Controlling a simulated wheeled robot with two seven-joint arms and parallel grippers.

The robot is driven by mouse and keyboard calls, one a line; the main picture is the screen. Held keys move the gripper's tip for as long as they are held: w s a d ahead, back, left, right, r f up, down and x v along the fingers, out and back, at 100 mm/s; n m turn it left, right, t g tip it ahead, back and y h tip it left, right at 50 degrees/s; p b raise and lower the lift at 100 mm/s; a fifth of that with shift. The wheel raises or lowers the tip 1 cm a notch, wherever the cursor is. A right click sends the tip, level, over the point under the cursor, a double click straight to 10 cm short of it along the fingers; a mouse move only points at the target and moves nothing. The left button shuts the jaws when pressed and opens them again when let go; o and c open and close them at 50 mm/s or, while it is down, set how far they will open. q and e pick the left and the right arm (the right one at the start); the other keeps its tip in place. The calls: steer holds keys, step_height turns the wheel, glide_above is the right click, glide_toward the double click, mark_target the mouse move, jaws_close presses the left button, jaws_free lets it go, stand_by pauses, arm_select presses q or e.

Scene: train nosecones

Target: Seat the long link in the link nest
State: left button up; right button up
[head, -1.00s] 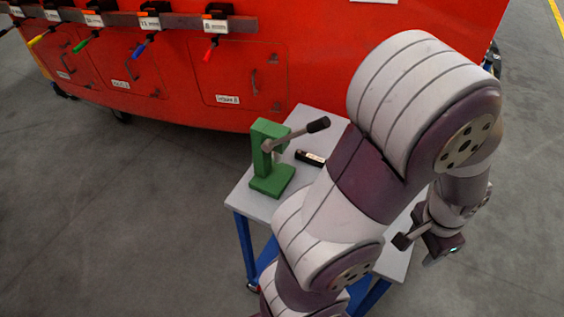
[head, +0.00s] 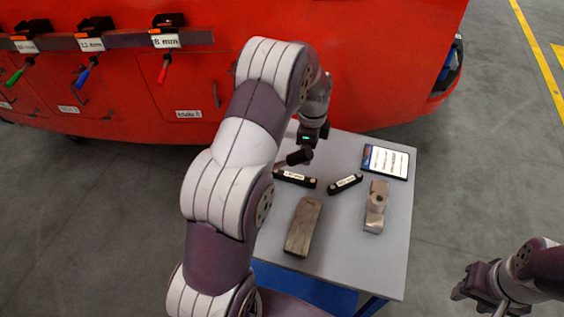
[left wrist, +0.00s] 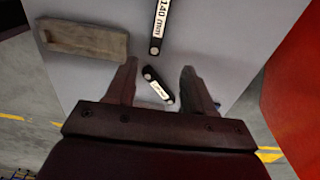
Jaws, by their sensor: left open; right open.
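The long link (head: 295,177), black with a white label, lies flat on the grey table. In the left wrist view it is labelled 140 mm (left wrist: 159,25), its far end cut off. A shorter black link (head: 345,183) lies to its right. I cannot tell which is the link nest. My left gripper (left wrist: 158,68) is open above the table, the short link (left wrist: 157,85) showing between its fingers. My right gripper (head: 480,288) is open, off the table.
A printed sheet (head: 385,161) lies at the table's back right corner.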

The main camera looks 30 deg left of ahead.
mark_target(305, 178)
arm_select(q)
steer(key=f, duration=0.1)
steer(key=d+f+p, duration=0.1)
steer(key=f, duration=0.3)
steer(key=shift+s+d+f+p, duration=0.15)
steer(key=shift+s+d+p, duration=0.1)
steer(key=shift+s+p, duration=0.15)
steer(key=f, duration=0.2)
steer(key=a+f+p, duration=0.1)
steer(key=f+p, duration=0.1)
steer(key=f, duration=0.1)
steer(key=shift+w+a+f, duration=0.15)
steer(key=shift+a+f, duration=0.15)
steer(key=shift+a, duration=0.05)
steer(key=shift+d+f, duration=0.1)
steer(key=shift+f, duration=0.25)
steer(key=shift+d, duration=0.2)
steer(key=shift+a, duration=0.15)
jaws_close()
arm_select(e)
steer(key=r, duration=0.2)
steer(key=d+r, duration=0.1)
steer(key=r, duration=0.1)
steer(key=shift+s, duration=0.35)
